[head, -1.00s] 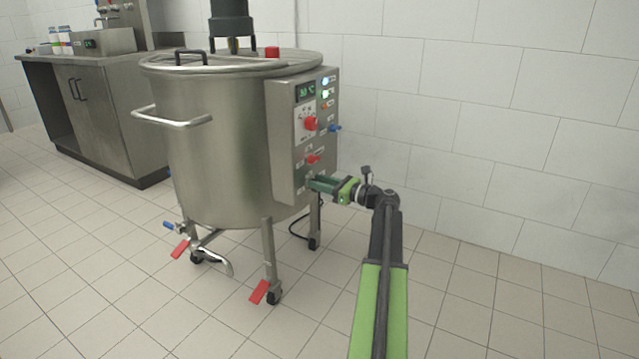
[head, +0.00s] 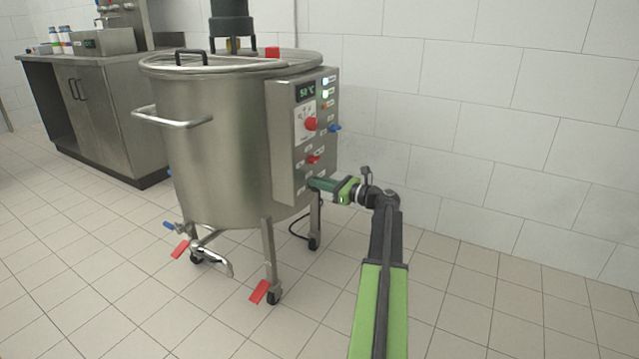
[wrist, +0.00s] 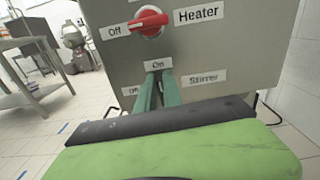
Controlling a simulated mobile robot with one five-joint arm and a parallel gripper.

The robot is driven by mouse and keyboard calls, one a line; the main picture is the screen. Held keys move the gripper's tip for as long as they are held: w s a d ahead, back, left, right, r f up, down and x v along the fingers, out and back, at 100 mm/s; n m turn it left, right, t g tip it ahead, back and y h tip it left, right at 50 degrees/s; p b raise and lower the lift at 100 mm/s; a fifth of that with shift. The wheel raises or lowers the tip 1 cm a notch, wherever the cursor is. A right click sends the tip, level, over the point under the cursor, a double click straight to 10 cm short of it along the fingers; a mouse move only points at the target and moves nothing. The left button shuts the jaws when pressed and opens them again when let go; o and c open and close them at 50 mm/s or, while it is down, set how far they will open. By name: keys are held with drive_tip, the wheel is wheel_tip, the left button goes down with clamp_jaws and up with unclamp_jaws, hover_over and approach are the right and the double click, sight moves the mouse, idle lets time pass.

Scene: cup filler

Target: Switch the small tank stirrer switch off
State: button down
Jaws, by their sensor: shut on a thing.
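The stirrer switch is on the lower part of the steel control panel (head: 286,150) of the tank (head: 215,150). My gripper (head: 312,182) reaches it from the right in the head view. In the wrist view the two green fingers of my gripper (wrist: 160,78) are shut on the switch and hide it. The On label (wrist: 158,65) is just above the fingertips. The Off label (wrist: 131,91) is at their left and the Stirrer label (wrist: 203,77) at their right. I cannot tell which way the switch points.
The red heater switch (wrist: 149,22) sits just above, and a red knob (head: 310,124) is higher on the panel. The tank stands on wheeled legs with red pedals (head: 259,291). A steel counter (head: 95,115) is at the left. Floor at the right is clear.

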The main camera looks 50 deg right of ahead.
drive_tip(key=n, duration=0.6)
drive_tip(key=a+n, duration=0.1)
drive_tip(key=n, duration=0.2)
drive_tip(key=shift+s+a+f+b, duration=0.1)
drive_tip(key=shift+s+f+b, duration=0.1)
drive_tip(key=shift+f+b, duration=0.15)
drive_tip(key=n, duration=0.4)
drive_tip(key=shift+a+f+n+b, duration=0.15)
drive_tip(key=shift+f+n+b, duration=0.15)
drive_tip(key=shift+s+f+n, duration=0.1)
drive_tip(key=shift+f+n, duration=0.05)
drive_tip(key=shift+n, duration=0.8)
drive_tip(key=shift+f+n, duration=0.15)
drive_tip(key=shift+n, duration=0.8)
drive_tip(key=c, duration=1.5)
unclamp_jaws()
drive_tip(key=shift+a, duration=0.1)
